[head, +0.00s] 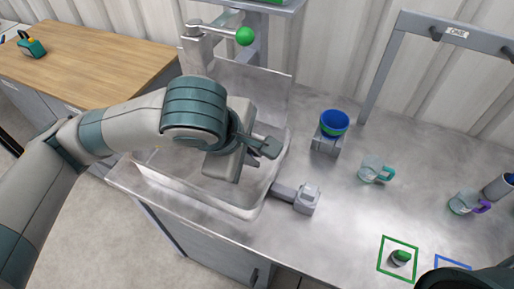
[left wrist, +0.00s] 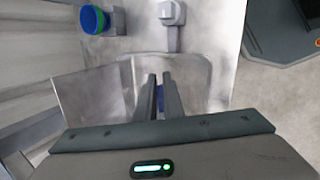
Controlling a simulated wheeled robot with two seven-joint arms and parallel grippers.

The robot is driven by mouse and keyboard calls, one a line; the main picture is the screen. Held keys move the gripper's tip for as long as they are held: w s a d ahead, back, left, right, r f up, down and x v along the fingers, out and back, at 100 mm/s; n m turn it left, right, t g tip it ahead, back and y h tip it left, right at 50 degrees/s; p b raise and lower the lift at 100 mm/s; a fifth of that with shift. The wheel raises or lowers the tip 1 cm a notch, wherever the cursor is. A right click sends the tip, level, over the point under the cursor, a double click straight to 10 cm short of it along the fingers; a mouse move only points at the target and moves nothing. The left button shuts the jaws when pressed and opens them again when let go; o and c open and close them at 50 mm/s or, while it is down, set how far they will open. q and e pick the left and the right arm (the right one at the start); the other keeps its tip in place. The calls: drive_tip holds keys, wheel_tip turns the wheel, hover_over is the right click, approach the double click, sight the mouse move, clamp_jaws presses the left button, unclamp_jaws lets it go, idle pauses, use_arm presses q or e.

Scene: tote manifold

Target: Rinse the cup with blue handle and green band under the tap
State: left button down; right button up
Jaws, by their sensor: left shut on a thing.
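My left gripper (head: 262,150) is over the sink basin (head: 158,187). In the left wrist view its two fingers (left wrist: 161,88) are close together with a small blue piece (left wrist: 160,101) between them. That piece fits the blue handle of the task's cup; the cup's body and green band are hidden behind the gripper. The tap (head: 198,50) stands at the back of the basin, with a lever ending in a green ball (head: 244,36). My gripper is in front of the tap and lower. I see no water running.
A blue and green bowl-like vessel (head: 334,123) stands on a grey block right of the basin. A grey fixture (head: 306,198) sits by the basin's right rim. Cups with teal (head: 375,169) and purple (head: 466,202) handles stand farther right. A green square outline (head: 382,256) marks the counter.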

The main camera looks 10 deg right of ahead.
use_arm(q)
drive_tip(key=shift+s, duration=0.1)
drive_tip(key=shift+w, duration=0.25)
drive_tip(key=shift+w, duration=0.1)
drive_tip(key=w+f+b, duration=0.2)
drive_tip(key=w, duration=1.1)
drive_tip(key=shift+w+a+f, duration=0.2)
drive_tip(key=shift+a+f, duration=0.2)
idle(0.4)
